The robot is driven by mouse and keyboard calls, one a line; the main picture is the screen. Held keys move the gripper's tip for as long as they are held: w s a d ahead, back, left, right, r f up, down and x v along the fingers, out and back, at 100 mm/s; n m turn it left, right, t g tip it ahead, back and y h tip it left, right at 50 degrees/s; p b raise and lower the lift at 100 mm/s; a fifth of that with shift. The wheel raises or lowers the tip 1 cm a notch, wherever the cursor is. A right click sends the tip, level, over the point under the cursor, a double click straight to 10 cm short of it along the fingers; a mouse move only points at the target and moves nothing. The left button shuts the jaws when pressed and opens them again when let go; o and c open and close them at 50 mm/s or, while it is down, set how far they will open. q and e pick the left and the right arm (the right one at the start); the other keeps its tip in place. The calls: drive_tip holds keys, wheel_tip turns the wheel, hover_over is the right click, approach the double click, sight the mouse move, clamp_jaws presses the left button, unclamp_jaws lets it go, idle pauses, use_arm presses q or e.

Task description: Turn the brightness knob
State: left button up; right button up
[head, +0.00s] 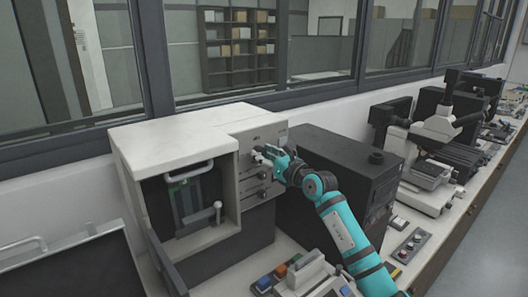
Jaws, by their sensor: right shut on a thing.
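A white and dark grey machine (185,140) stands on the bench by the window wall. On the right side of its front is a light panel (254,192) with several small dark knobs or levers down it. My right gripper (262,156) is at the upper part of this panel, shut on a small knob there, most likely the brightness knob. The fingers hide most of the knob, and its setting cannot be read. My left gripper is not in view.
A dark cabinet (335,175) stands right beside the machine, close to my right arm. Below are control boxes with coloured buttons (264,283). Microscopes (437,130) stand farther along the bench. A dark panel with a handle (75,265) is at lower left.

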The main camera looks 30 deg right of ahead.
drive_tip(key=m+p, duration=0.3)
drive_tip(key=shift+r+m, duration=0.15)
drive_tip(key=shift+m, duration=0.25)
drive_tip(key=shift+m+p, duration=0.65)
drive_tip(key=shift+m, duration=0.35)
drive_tip(key=m, duration=0.2)
drive_tip(key=shift+m, duration=0.3)
drive_tip(key=shift+f+m, duration=0.15)
drive_tip(key=shift+m, duration=0.8)
drive_tip(key=shift+f+m, duration=0.1)
drive_tip(key=shift+m, duration=0.85)
drive_tip(key=o, duration=1.1)
drive_tip(key=shift+d, duration=0.1)
drive_tip(key=shift+o, duration=0.2)
drive_tip(key=shift+s, duration=0.15)
